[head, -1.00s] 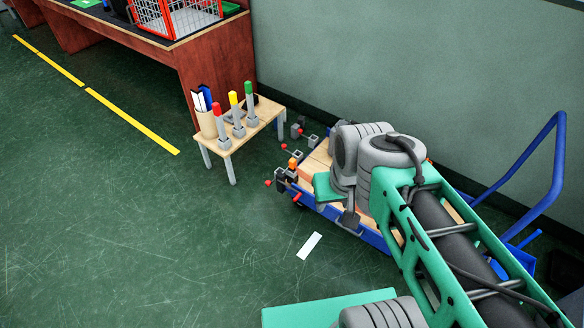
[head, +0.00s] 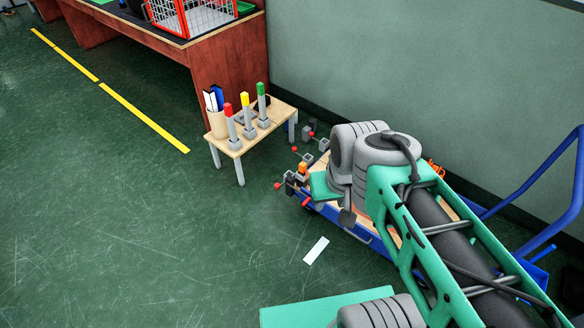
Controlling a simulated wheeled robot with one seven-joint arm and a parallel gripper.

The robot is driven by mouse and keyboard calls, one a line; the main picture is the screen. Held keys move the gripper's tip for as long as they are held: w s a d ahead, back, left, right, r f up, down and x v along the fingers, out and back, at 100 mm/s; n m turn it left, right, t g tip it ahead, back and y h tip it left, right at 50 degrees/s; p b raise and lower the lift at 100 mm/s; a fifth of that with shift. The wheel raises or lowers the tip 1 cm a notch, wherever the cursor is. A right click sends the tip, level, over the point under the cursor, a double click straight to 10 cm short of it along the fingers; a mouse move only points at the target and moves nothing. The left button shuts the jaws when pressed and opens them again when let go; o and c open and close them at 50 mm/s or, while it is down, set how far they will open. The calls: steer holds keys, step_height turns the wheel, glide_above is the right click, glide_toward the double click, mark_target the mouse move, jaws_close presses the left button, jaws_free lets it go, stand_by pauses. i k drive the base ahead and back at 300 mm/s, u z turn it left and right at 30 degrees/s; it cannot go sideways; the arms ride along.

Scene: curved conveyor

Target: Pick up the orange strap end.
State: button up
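A small orange block (head: 303,168) sits among grey and red fittings at the near left end of a low blue cart (head: 347,226). A second orange piece (head: 437,169) shows just behind my arm, toward the wall. Both are too small to tell for certain which is the strap end. My arm's elbow and grey joints cover much of the cart and its wooden load.
A small wooden table (head: 275,122) with red, yellow and green topped posts and a pen cup stands left of the cart. A blue push handle (head: 540,190) rises at the right by the wall. A white strip (head: 316,250) lies on the floor. Open green floor is at left.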

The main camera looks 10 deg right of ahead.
mark_target(302, 166)
steer(key=u, duration=0.7)
steer(key=i, duration=0.8)
steer(key=u, duration=0.6)
steer(key=i, duration=0.9)
steer(key=z, duration=0.25)
